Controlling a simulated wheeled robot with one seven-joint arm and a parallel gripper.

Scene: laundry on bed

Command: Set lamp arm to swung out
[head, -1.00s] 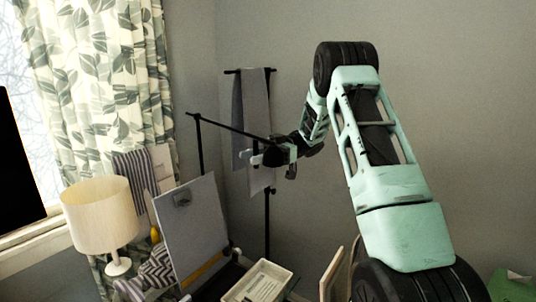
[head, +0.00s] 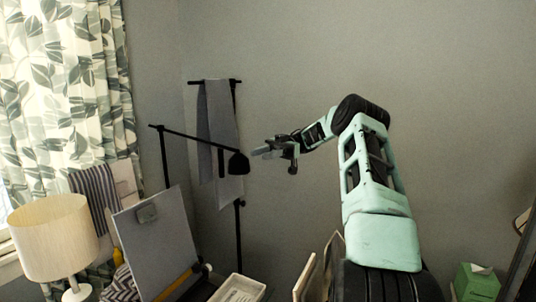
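The black lamp has an upright post (head: 163,158) and a thin lamp arm (head: 196,137) that slopes slightly down to the right. Its small dark lamp head (head: 238,164) hangs at the arm's right end, in front of the hanging cloth. My gripper (head: 262,149) is just right of the lamp head, with its grey fingertips pointing left towards it. A small gap shows between them in the picture; their depth is unclear. The gripper holds nothing that I can see. The fingers are too small and overlapped to show their opening.
A dark rack (head: 239,225) with a hanging grey cloth (head: 217,130) stands behind the lamp. A cream table lamp (head: 55,238), a tilted grey board (head: 160,245) and a white tray (head: 240,290) are below. A green tissue box (head: 477,284) is at lower right.

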